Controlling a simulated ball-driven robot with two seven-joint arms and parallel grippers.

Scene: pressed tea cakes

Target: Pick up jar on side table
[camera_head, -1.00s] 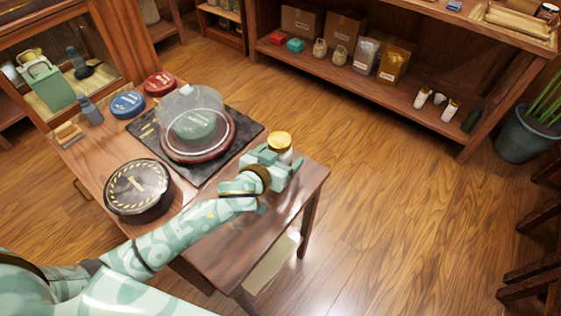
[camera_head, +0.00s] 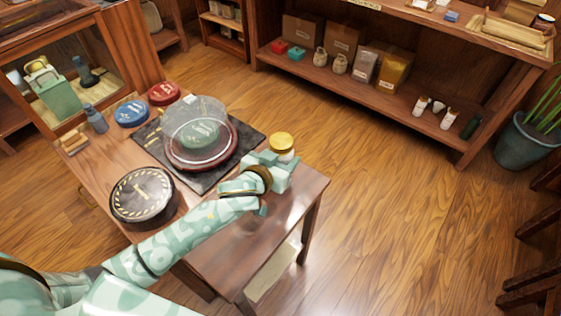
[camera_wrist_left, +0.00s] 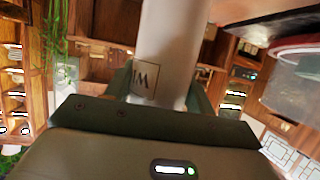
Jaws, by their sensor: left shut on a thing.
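The jar (camera_head: 281,143) has a yellow lid and a pale body. It stands above the right part of the wooden side table (camera_head: 262,238) in the head view. My left gripper (camera_head: 272,165) is shut on the jar, and its fingers and palm hide the lower body. Whether the jar's base touches the table cannot be told. My right gripper is not in view.
A dark slab (camera_head: 245,140) holds a red round plate under a clear dome (camera_head: 195,118). A black round tin (camera_head: 143,196) lies at the table's front left. Blue (camera_head: 132,112) and red (camera_head: 163,93) tins stand behind. The table's right end is clear, with open floor beyond.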

